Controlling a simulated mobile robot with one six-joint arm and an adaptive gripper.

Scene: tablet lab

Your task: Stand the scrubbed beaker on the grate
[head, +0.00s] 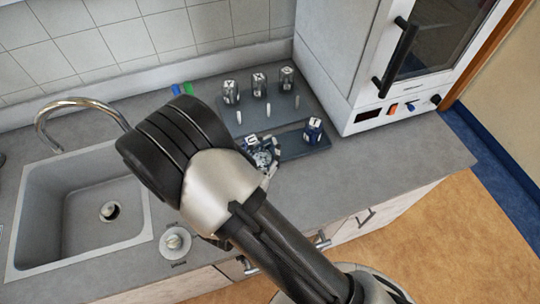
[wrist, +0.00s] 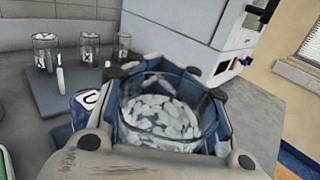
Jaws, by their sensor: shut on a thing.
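My gripper (head: 264,156) is shut around a clear glass beaker (wrist: 165,118) with white bits in it. In the wrist view the beaker's round rim faces up towards the camera, between the finger pads. In the head view the beaker (head: 263,159) shows small and partly covered by the fingers, over the front slate-blue board (head: 290,151). Whether its base touches the board cannot be told. No grate can be clearly made out in either view.
Three glass beakers (head: 259,85) stand on the back board (head: 290,115). A white cabinet (head: 343,60) is right, a sink (head: 75,232) left. The counter's right end is clear.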

